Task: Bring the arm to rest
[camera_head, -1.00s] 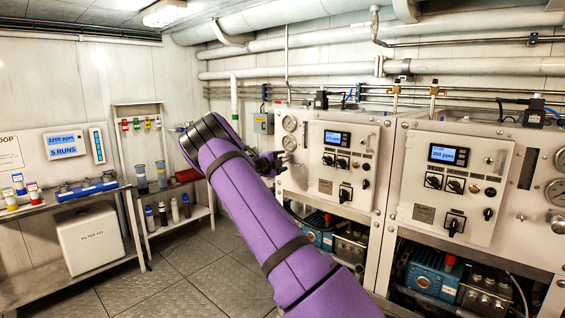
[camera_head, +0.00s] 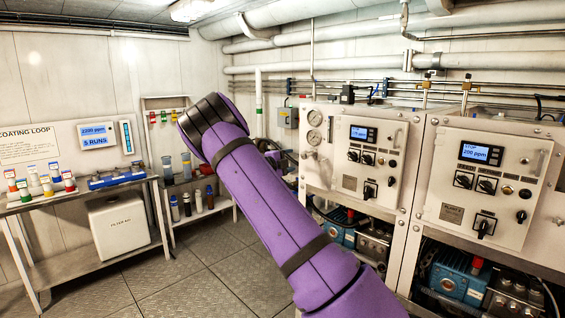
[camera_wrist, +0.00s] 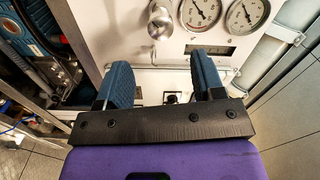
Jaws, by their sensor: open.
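My arm, in a purple sleeve, reaches up and forward across the middle of the head view. My gripper (camera_wrist: 165,84) shows in the wrist view, with its two blue-grey fingers apart and nothing between them. In the head view the gripper is mostly hidden behind the arm. In the wrist view the fingers point toward a pale panel with two round gauges (camera_wrist: 222,14) and a metal knob (camera_wrist: 160,22). I cannot tell how far the fingertips are from the panel.
Two watermaker cabinets with control panels (camera_head: 369,160) (camera_head: 487,182) stand at the right, with blue pumps (camera_head: 455,278) below. At the left a bench (camera_head: 85,191) holds several small bottles. A white box (camera_head: 118,228) stands under it. The floor (camera_head: 190,285) between is clear.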

